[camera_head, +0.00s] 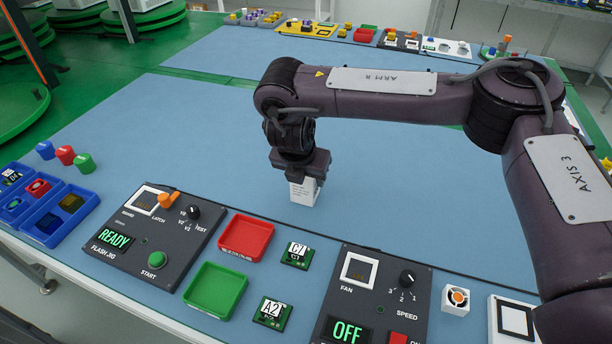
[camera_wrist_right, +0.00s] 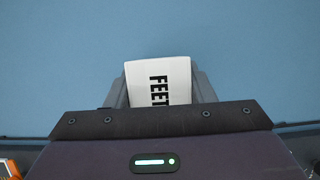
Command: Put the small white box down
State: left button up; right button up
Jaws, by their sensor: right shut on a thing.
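The small white box (camera_head: 303,192) is upright in my right gripper (camera_head: 301,176), over the blue mat (camera_head: 370,205) in the middle of the table. The right gripper is shut on the box. The box's lower end is at or just above the mat; I cannot tell if it touches. My left gripper is not in view.
The mat around the box is clear. Nearer are a READY panel (camera_head: 150,235), a red tray (camera_head: 246,238), a green tray (camera_head: 216,290), chip cards and a fan panel (camera_head: 372,300). Blue bins (camera_head: 45,205) and coloured caps are at the left. More trays line the far edge.

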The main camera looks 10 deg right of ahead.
jog(key=o, duration=1.1)
